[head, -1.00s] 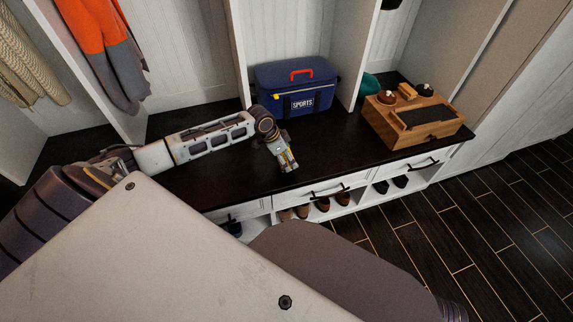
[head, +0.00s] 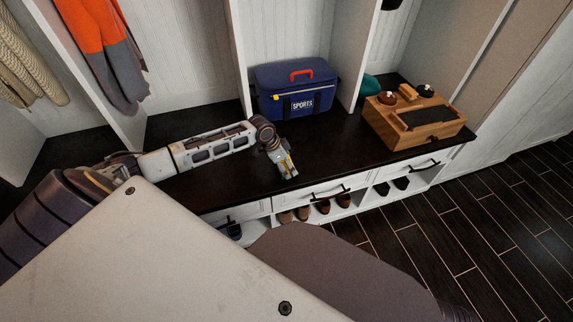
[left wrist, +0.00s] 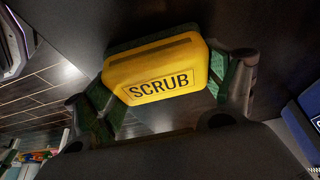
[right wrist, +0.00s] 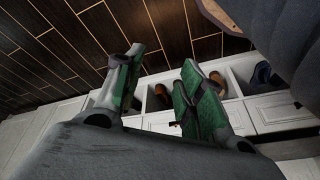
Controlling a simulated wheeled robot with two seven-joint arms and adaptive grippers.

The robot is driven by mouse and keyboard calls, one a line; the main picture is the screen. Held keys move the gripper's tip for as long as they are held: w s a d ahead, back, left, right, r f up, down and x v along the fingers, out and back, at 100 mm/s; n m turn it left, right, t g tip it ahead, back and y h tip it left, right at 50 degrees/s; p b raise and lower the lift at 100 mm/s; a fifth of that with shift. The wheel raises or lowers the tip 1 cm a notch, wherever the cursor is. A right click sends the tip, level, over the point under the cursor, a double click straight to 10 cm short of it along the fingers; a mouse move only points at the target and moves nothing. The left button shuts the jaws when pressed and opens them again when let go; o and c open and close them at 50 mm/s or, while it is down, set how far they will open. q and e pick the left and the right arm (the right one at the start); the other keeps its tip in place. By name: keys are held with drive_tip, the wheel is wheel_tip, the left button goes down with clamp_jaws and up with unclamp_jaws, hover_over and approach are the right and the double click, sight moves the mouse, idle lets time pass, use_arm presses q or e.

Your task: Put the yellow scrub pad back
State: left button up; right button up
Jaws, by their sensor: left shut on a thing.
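The yellow scrub pad (left wrist: 156,72) with "SCRUB" printed on it and a dark green edge sits between the fingers of my left gripper in the left wrist view. My left gripper (head: 288,170) is shut on it, low over the front part of the dark bench top in the head view. Only a little yellow shows there. Whether the pad touches the bench cannot be told. My right gripper (right wrist: 162,82) has its green-padded fingers apart with nothing between them, in the right wrist view. It is not seen in the head view.
A blue SPORTS bag (head: 296,90) stands on the bench (head: 225,182) behind the left gripper. A wooden organizer (head: 415,118) with small bowls, a brush-like item and a dark inset stands on the right. Bench top between them is clear. Shoes (head: 323,205) sit in cubbies below.

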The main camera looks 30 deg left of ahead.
use_arm(q)
drive_tip(key=shift+f, duration=0.1)
use_arm(e)
drive_tip(key=shift+f, duration=0.2)
use_arm(q)
drive_tip(key=o, duration=0.9)
use_arm(e)
drive_tip(key=shift+s+f, duration=0.1)
drive_tip(key=shift+f, duration=0.15)
drive_tip(key=shift+r, duration=0.2)
use_arm(q)
drive_tip(key=shift+s+r, duration=0.1)
drive_tip(key=shift+r, duration=0.25)
drive_tip(key=shift+s+a+r, duration=0.1)
drive_tip(key=shift+a+r, duration=0.05)
drive_tip(key=shift+r, duration=0.15)
drive_tip(key=shift+p+v, duration=1.9)
drive_tip(key=shift+v, duration=3.5)
use_arm(e)
drive_tip(key=shift+g+h, duration=0.3)
drive_tip(key=shift+g, duration=0.2)
drive_tip(key=shift+d+f, duration=0.2)
drive_tip(key=shift+f, duration=0.65)
drive_tip(key=shift+d+f, duration=0.15)
drive_tip(key=shift+f, duration=0.65)
drive_tip(key=shift+d+f, duration=0.2)
drive_tip(key=shift+f, duration=0.65)
drive_tip(key=shift+s+f, duration=0.1)
drive_tip(key=shift+s, duration=0.25)
